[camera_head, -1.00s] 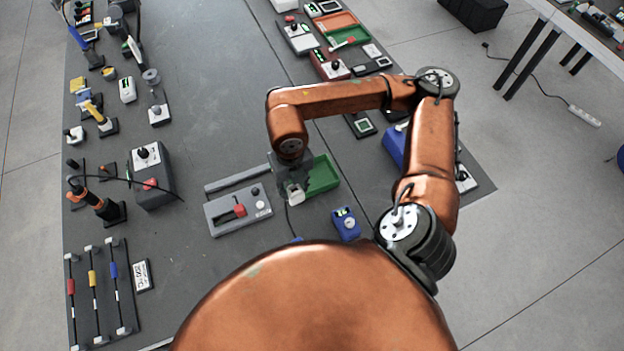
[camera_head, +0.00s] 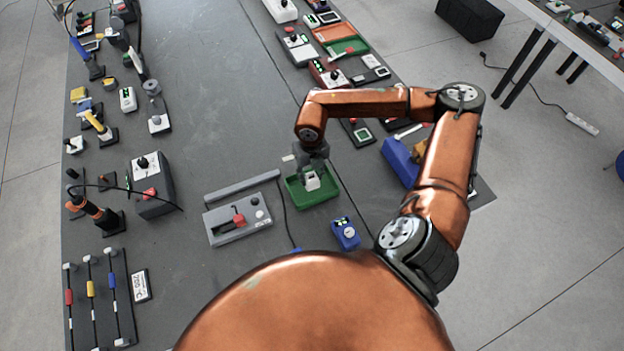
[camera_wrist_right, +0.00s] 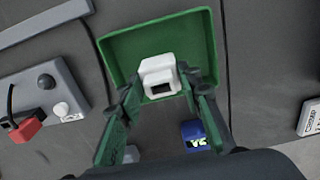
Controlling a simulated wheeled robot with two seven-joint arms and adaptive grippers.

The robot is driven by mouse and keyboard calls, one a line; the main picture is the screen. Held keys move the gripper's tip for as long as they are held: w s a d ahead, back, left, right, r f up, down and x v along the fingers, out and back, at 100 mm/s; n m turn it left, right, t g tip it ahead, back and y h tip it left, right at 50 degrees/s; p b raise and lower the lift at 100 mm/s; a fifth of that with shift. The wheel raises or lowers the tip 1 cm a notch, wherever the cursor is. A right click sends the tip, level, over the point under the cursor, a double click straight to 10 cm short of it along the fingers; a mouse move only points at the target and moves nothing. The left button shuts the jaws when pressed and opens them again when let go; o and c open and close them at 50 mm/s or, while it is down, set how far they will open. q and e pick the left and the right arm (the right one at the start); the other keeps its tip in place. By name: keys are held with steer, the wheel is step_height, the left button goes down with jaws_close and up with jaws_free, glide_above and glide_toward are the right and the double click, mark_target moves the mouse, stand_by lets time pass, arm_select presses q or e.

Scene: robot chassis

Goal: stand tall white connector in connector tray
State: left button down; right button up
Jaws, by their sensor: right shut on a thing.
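The white connector (camera_head: 313,182) is a blocky white piece with a dark opening, seen also in the wrist view (camera_wrist_right: 160,72). My right gripper (camera_head: 312,172) is shut on it; in the wrist view its green fingers (camera_wrist_right: 157,91) come up at both sides of the connector. The connector tray (camera_head: 327,197) is a shallow green tray, and its floor shows around the connector in the wrist view (camera_wrist_right: 122,58). The connector appears within the tray's outline. I cannot tell whether it touches the tray floor. My left gripper is not in view.
A grey panel with a red lever (camera_head: 222,228) lies left of the tray, with a grey bar (camera_head: 240,187) behind it. A small blue device (camera_head: 346,232) stands in front of the tray. A blue holder (camera_head: 399,160) stands to the right. The table's middle is clear.

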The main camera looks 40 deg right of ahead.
mark_target(312, 177)
steer(key=shift+w+d+f, duration=0.1)
steer(key=shift+d+f, duration=0.05)
steer(key=shift+f, duration=0.8)
steer(key=shift+d+f, duration=0.1)
steer(key=shift+f, duration=0.8)
steer(key=shift+f, duration=0.2)
steer(key=o, duration=1.2)
steer(key=shift+c, duration=0.2)
step_height(312, 177, up, 12)
steer(key=shift+r, duration=0.2)
